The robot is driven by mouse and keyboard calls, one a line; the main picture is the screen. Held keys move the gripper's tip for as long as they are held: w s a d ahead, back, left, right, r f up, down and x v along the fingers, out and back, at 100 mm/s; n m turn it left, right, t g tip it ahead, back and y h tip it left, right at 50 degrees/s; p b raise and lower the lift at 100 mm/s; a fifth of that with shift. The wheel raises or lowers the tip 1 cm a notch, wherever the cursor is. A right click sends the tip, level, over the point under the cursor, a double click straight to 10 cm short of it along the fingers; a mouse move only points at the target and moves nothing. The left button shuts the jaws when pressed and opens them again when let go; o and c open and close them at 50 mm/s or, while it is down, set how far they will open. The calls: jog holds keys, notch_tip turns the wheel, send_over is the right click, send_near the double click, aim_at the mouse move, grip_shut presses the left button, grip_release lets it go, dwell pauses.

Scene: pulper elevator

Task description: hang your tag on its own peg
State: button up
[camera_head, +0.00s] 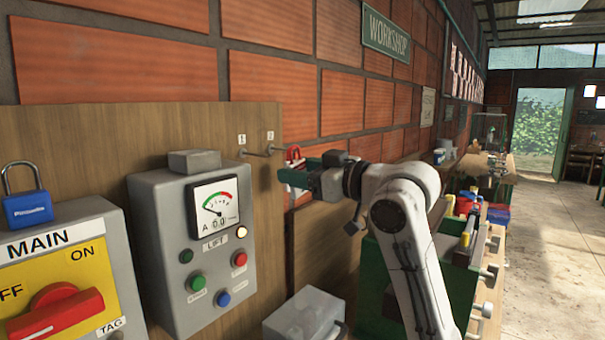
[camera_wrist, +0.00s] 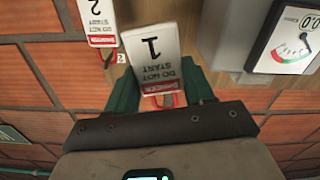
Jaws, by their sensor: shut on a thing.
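My gripper (camera_head: 298,168) is shut on the tag marked 1, a white "do not start" card (camera_wrist: 152,50) with a red band and a red loop. In the wrist view the tag appears upside down between the green fingers (camera_wrist: 160,95). In the head view only its red loop (camera_head: 293,153) shows clearly. The gripper is just right of the two pegs. The left peg (camera_head: 252,153), under label 1, looks bare. The peg under label 2 (camera_head: 278,150) is beside the gripper. A tag marked 2 (camera_wrist: 98,20) hangs by label 2; its hook is unclear.
The pegs are on a wooden board (camera_head: 150,135). Left of them stand the grey lift box (camera_head: 165,250) with a gauge and buttons, and the main switch (camera_head: 60,280) with a blue padlock (camera_head: 28,205). A grey box (camera_head: 305,318) sits below. Brick wall is behind.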

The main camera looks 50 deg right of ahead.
jog(key=w+f, duration=0.1)
jog(key=w, duration=0.7)
jog(key=shift+a+f, duration=0.15)
jog(key=shift+f, duration=0.1)
dwell(0.6)
dwell(0.6)
jog(key=o, duration=1.1)
jog(key=s+b, duration=0.3)
jog(key=s, duration=0.8)
jog(key=shift+b, duration=0.35)
jog(key=shift+s+d, duration=0.1)
jog(key=shift+d, duration=0.1)
